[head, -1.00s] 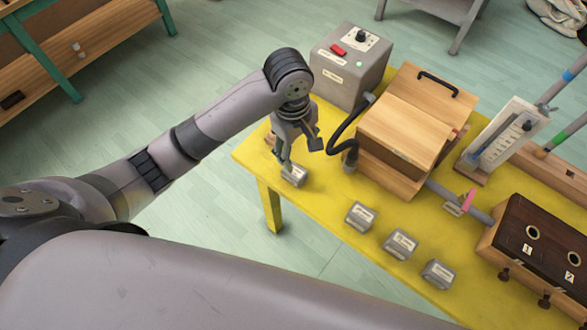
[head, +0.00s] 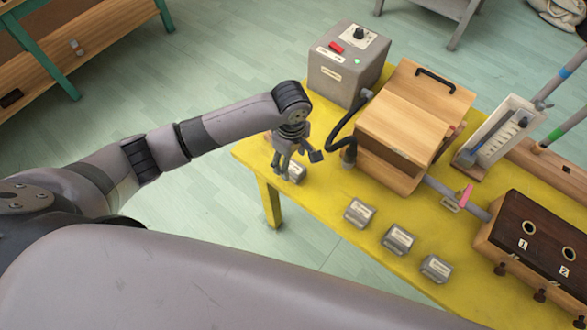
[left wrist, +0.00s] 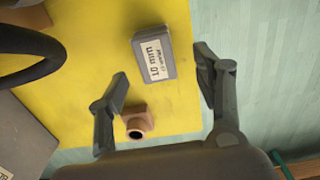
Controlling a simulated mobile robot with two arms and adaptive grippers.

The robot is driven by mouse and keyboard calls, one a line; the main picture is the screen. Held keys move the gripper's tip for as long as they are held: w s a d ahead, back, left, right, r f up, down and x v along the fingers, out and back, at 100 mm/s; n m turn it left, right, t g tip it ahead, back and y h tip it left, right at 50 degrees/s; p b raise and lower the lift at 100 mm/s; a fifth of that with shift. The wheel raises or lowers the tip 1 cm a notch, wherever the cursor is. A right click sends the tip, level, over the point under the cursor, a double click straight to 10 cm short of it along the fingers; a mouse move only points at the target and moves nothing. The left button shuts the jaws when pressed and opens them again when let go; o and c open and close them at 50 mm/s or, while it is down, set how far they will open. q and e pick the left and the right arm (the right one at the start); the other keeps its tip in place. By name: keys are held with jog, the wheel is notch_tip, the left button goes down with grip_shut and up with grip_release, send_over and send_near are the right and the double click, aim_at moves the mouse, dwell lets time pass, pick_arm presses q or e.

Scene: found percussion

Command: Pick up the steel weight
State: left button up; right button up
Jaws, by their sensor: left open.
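Several similar grey metal blocks with pale labels are on the yellow table; I cannot read which is the steel weight. One grey block (head: 297,172) is at the table's left end, partly hidden by my left gripper (head: 298,163). Three more blocks stand along the front edge: one (head: 359,212), a second (head: 398,239) and a third (head: 435,268). My right gripper is not in view.
A grey control box (head: 345,70) with a black hose stands behind the gripper. A wooden box (head: 405,135) stands right of it, close by. A small brown block with a hole (left wrist: 138,122) lies near the left finger. A dark-topped box (head: 540,235) is at right.

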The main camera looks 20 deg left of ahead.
aim_at(293, 167)
pick_arm(q)
jog(key=shift+w+d+f+p, duration=0.1)
jog(key=shift+f+p, duration=0.1)
jog(key=shift+f, duration=1.15)
jog(key=shift+w+d+f+p, duration=0.1)
jog(key=shift+f+p, duration=0.1)
jog(key=shift+f, duration=1.1)
jog(key=shift+c, duration=0.5)
grip_shut()
